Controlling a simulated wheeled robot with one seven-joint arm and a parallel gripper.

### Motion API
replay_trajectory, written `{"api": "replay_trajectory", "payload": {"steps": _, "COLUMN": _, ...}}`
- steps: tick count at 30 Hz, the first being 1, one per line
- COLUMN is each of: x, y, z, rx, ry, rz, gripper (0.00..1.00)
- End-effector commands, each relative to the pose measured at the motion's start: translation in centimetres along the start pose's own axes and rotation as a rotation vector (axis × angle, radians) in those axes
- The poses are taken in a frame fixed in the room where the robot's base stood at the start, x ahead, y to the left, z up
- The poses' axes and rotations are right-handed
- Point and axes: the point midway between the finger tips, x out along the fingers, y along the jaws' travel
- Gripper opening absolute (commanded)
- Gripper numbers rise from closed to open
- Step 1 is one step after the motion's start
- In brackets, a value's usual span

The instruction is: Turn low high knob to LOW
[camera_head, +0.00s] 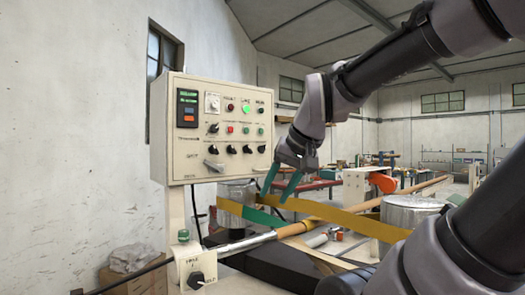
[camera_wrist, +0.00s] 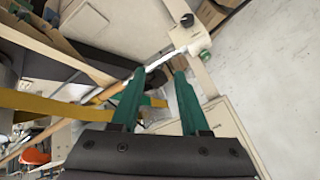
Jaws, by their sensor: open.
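A cream control panel (camera_head: 220,130) stands at left in the head view, with several small black knobs, coloured buttons, a display and one larger grey lever-like knob (camera_head: 213,164). A separate small box below it carries a black knob (camera_head: 195,281); a black knob (camera_wrist: 187,20) on a pale box also shows at the top of the wrist view. The lettering is too small to tell which knob is the low high one. My gripper (camera_head: 276,192) is open and empty, right of the panel, green fingers pointing down. In the wrist view its fingers (camera_wrist: 160,80) are apart, touching no knob.
A yellow band (camera_head: 320,212) and a long tan tube (camera_head: 330,222) run below and right of my gripper. A metal cylinder (camera_head: 408,211) stands at right. A cardboard box (camera_head: 130,278) is at lower left. The space just before the panel looks clear.

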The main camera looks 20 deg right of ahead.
Motion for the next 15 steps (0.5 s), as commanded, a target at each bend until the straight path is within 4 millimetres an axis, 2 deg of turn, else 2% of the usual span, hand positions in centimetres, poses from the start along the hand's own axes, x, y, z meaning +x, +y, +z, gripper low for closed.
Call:
{"api": "replay_trajectory", "payload": {"steps": 11, "x": 0.0, "y": -0.1, "z": -0.1, "rx": 0.012, "ry": -0.003, "rz": -0.003, "gripper": 0.45}}
{"api": "replay_trajectory", "payload": {"steps": 13, "x": 0.3, "y": -0.5, "z": -0.5, "rx": 0.071, "ry": -0.020, "rz": -0.020, "gripper": 0.45}}
{"api": "replay_trajectory", "payload": {"steps": 15, "x": 0.8, "y": -1.4, "z": -1.3, "rx": 0.201, "ry": -0.056, "rz": -0.055, "gripper": 0.45}}
